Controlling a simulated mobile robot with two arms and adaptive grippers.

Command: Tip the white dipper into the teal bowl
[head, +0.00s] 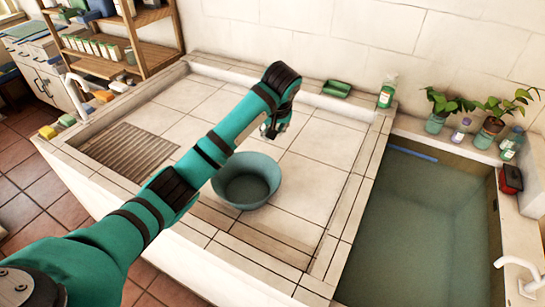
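The teal bowl (247,182) stands upright on the tiled washbasin top, near its front middle. Its inside looks empty of solid objects. My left arm crosses the view from the lower left and passes over the bowl's upper left edge. My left gripper (271,129) points down beyond the bowl, small and mostly hidden under the wrist. I cannot tell whether its fingers are open or shut. I cannot make out a white dipper anywhere. My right gripper is out of view.
A water-filled basin (420,235) lies at the right, with a tap (520,270) at its edge. A green soap dish (337,89), a bottle (387,92) and potted plants (492,124) line the back ledge. A ribbed drain area (130,148) is at the left. Tiles right of the bowl are clear.

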